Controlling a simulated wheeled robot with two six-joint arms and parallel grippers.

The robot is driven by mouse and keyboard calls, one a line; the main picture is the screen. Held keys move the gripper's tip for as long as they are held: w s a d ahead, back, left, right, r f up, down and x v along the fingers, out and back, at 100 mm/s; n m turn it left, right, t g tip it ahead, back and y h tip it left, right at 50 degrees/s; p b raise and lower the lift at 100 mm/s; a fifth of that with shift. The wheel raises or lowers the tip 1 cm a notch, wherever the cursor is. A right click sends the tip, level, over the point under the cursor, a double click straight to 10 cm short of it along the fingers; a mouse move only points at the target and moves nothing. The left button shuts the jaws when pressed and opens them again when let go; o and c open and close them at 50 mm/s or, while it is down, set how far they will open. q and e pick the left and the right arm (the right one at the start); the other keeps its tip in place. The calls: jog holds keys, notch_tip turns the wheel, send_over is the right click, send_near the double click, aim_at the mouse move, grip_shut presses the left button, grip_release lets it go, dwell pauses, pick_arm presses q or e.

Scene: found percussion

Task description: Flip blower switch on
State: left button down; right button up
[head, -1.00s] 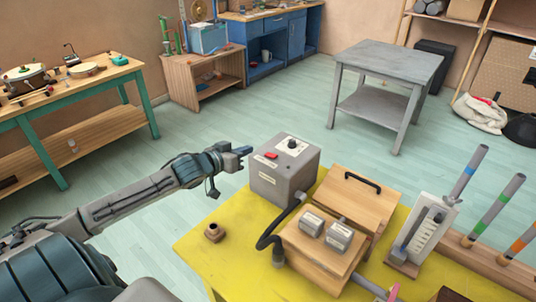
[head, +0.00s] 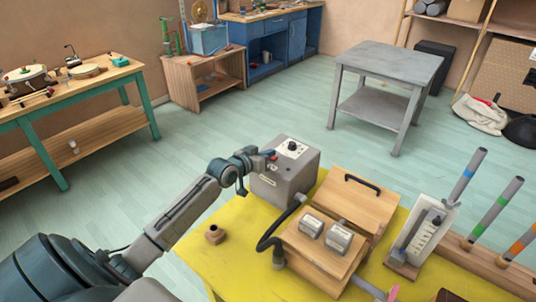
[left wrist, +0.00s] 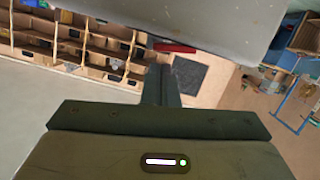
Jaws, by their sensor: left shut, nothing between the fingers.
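The grey blower box (head: 284,173) stands at the far left corner of the yellow table, with a black knob (head: 292,145) on its top panel. Its red switch (head: 272,157) is now partly covered by my left gripper (head: 267,154). The gripper is shut and empty, its tips at the box's upper left edge beside the switch. In the left wrist view the shut fingers (left wrist: 159,85) point toward the red switch (left wrist: 175,47), below the grey box side (left wrist: 200,22). I cannot tell whether they touch it or which way it is tipped. My right gripper is out of view.
A lidded wooden box (head: 350,212) and an upright gauge (head: 420,240) stand to the right. A small brown fitting (head: 214,235) sits on the yellow table (head: 225,258).

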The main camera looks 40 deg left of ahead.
pick_arm(q)
jog(key=shift+s+f, duration=0.1)
jog(key=shift+f, duration=0.25)
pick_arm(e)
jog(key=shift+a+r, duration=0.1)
pick_arm(q)
jog(key=shift+d+f, duration=0.1)
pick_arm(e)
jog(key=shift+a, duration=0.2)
pick_arm(q)
jog(key=shift+d+f+m+y, duration=0.15)
jog(key=shift+f+m+y, duration=0.2)
jog(key=shift+m, duration=0.25)
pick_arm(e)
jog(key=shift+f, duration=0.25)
pick_arm(q)
jog(key=shift+r, duration=0.1)
